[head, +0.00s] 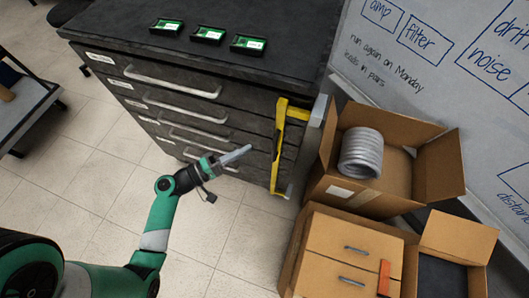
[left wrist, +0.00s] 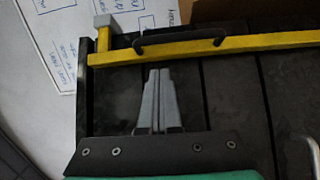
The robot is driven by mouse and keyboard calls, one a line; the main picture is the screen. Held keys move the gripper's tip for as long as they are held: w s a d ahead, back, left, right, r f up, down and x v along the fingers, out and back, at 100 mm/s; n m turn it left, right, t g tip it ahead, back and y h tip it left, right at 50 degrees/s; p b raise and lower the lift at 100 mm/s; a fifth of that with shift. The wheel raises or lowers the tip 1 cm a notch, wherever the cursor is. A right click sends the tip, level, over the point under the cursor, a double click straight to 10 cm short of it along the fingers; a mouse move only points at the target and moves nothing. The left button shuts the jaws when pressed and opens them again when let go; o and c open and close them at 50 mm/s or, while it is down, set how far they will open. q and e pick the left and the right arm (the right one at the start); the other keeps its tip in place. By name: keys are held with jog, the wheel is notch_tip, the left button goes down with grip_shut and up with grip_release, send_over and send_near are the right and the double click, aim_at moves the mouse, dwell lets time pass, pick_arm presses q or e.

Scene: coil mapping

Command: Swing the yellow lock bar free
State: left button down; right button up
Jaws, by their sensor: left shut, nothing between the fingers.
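The yellow lock bar (head: 279,139) stands upright along the right front edge of the dark drawer cabinet (head: 150,90), across the drawer ends. In the left wrist view the yellow bar (left wrist: 270,42) runs across the upper part, with a black handle (left wrist: 180,40) on it. My left gripper (head: 249,148) is shut and empty, a little to the left of the bar in the head view. In the left wrist view its closed fingers (left wrist: 157,72) point toward the handle, with a gap between them and the bar. My right gripper is not in view.
An open cardboard box (head: 440,165) with a silver coil (head: 361,153) stands right of the cabinet. Three green devices (head: 207,35) lie on the cabinet top. A whiteboard (head: 430,60) stands behind.

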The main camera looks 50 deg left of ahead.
pick_arm(q)
jog(key=s+a+f, duration=0.1)
jog(key=s+a+f+n+y, duration=0.1)
jog(key=shift+a+f+y, duration=0.1)
jog(key=shift+f+y, duration=0.2)
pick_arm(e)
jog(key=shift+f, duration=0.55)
